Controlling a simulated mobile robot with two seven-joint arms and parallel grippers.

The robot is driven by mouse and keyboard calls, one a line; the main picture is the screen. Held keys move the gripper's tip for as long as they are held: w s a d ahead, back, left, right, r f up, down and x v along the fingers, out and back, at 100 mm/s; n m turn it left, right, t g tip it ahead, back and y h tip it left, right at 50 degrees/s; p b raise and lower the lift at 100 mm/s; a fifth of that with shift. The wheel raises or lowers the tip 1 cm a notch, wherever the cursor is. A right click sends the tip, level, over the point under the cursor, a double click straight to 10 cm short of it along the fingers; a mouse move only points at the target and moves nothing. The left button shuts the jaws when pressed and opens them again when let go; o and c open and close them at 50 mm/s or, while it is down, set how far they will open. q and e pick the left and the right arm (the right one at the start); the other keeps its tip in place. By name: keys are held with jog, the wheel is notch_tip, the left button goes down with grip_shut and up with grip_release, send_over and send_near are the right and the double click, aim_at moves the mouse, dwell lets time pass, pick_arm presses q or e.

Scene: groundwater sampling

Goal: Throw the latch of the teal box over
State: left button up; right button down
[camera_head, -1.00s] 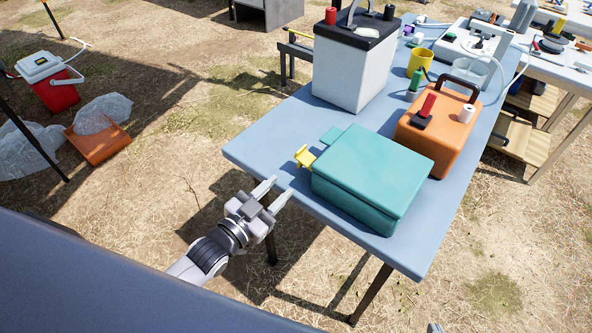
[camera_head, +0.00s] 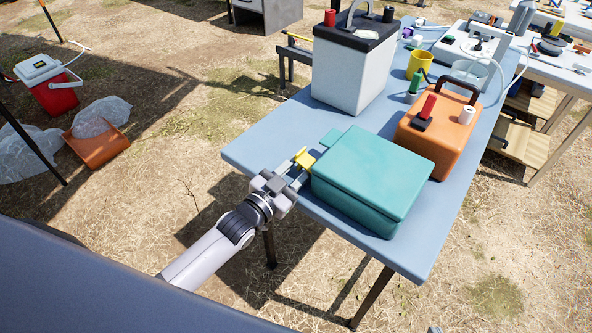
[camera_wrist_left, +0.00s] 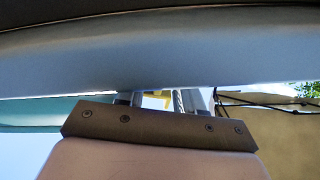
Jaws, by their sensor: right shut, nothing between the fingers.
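The teal box (camera_head: 368,180) stands closed on the blue table. Its yellow latch (camera_head: 304,158) sticks up at the box's left side; it also shows in the left wrist view (camera_wrist_left: 157,97). My left gripper (camera_head: 297,176) is open at the table's left edge, its fingertips close to the latch. In the left wrist view the latch shows between the two spread fingers; I cannot tell whether they touch it. Only a small tip of my right gripper (camera_head: 434,330) shows at the bottom edge, shut and empty.
An orange case (camera_head: 440,137) stands close to the box's right side. A white container with a black top (camera_head: 352,75) stands behind. A yellow cup (camera_head: 419,62) and a green bottle (camera_head: 414,86) are farther back. The table (camera_head: 262,132) is bare behind and left of the latch.

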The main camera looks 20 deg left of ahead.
aim_at(298, 160)
pick_arm(q)
grip_shut()
jog(key=m, duration=0.1)
jog(key=r+m+p, duration=0.1)
jog(key=m, duration=0.1)
jog(key=shift+a+r+p, duration=0.15)
jog(key=shift+r+p, duration=0.1)
jog(key=shift+p, duration=0.05)
jog(key=m, duration=0.2)
jog(key=r+m+p, duration=0.1)
jog(key=m, duration=0.1)
jog(key=shift+r, duration=0.2)
jog(key=m, duration=0.1)
jog(key=r+m, duration=0.1)
jog(key=m, duration=0.1)
jog(key=shift+s+d+r+m+p, duration=0.1)
jog(key=shift+s+d+m+p, duration=0.05)
jog(key=shift+d+m+p, duration=0.2)
jog(key=shift+s+d+r+m, duration=0.1)
jog(key=shift+d+r+m, duration=0.2)
jog(key=shift+m, duration=0.8)
jog(key=shift+s+d+r+m, duration=0.1)
jog(key=shift+d+r+m, duration=0.2)
jog(key=shift+m, duration=0.75)
